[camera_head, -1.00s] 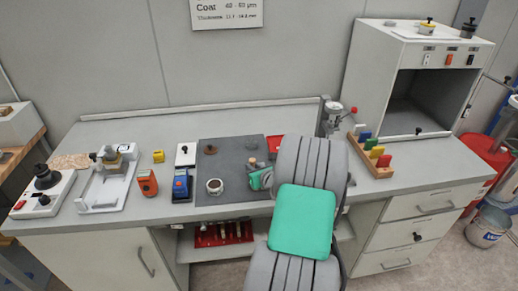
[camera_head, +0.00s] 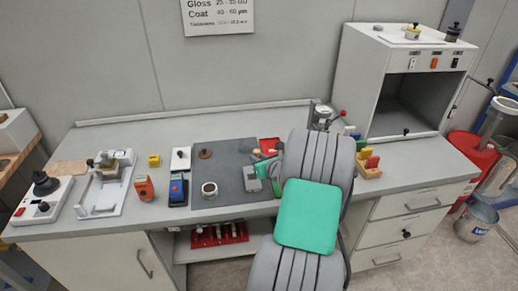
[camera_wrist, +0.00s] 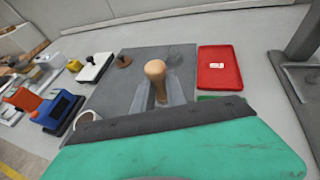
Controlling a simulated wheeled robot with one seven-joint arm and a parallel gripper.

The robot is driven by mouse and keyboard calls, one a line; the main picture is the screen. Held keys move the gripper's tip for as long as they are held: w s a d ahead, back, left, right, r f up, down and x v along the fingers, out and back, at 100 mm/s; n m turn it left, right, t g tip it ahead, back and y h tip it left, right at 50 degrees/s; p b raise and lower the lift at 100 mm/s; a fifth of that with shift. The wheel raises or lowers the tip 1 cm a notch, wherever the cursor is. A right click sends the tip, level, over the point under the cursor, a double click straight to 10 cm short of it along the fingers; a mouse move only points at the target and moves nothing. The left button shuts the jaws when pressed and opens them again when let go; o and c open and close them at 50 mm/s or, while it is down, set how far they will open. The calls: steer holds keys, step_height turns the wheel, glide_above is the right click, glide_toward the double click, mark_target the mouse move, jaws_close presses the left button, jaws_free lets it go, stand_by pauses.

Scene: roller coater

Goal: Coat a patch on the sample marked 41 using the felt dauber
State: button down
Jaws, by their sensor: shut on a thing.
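My gripper (camera_wrist: 158,100) is shut on a rounded wooden handle, likely the felt dauber (camera_wrist: 155,70), in the wrist view. The handle stands up between the fingers; its lower end and any felt are hidden. In the head view my gripper (camera_head: 254,180) is over the right part of the dark grey mat (camera_head: 225,155). A white cup with dark contents (camera_head: 209,189) stands on the mat, left of my gripper; its rim shows at the lower left of the wrist view (camera_wrist: 86,118). I cannot read the number 41 on anything.
A red tray (camera_wrist: 230,78) holding a small white piece lies right of the mat. A brown disc (camera_head: 205,153) sits on the mat's far part. Orange (camera_head: 144,188) and blue (camera_head: 178,190) devices stand to the left. A wooden rack (camera_head: 370,172) with coloured pieces is at right.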

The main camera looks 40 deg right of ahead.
steer(key=shift+r+p, duration=0.8)
steer(key=shift+r, duration=0.45)
steer(key=shift+f, duration=0.1)
